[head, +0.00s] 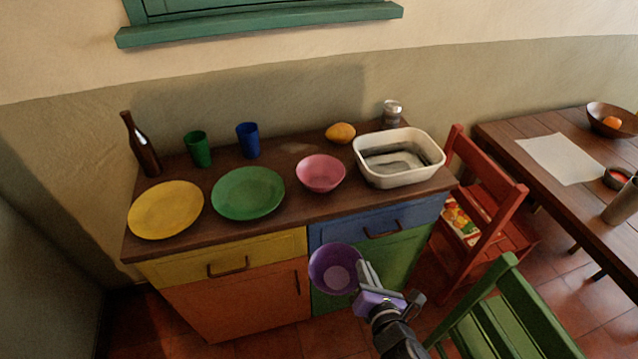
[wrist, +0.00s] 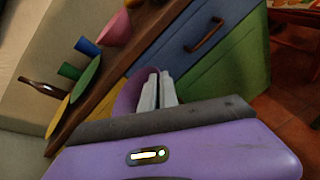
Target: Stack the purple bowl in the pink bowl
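The purple bowl (head: 335,268) is in the air in front of the cabinet, below the counter top. My gripper (head: 363,275) is shut on its right rim in the head view. In the wrist view, the purple bowl (wrist: 127,95) shows partly behind the close-set fingers (wrist: 157,90). The pink bowl (head: 321,175) stands upright on the counter, between the green plate and the white basin. It looks empty. It also shows in the wrist view (wrist: 117,30), above and left of the fingers.
The counter (head: 285,205) also holds a green plate (head: 248,192), a yellow plate (head: 166,209), a bottle (head: 140,146), two cups, a lemon (head: 341,132), a can (head: 392,112) and a white basin (head: 399,184). Red (head: 492,212) and green (head: 515,315) chairs stand at the right.

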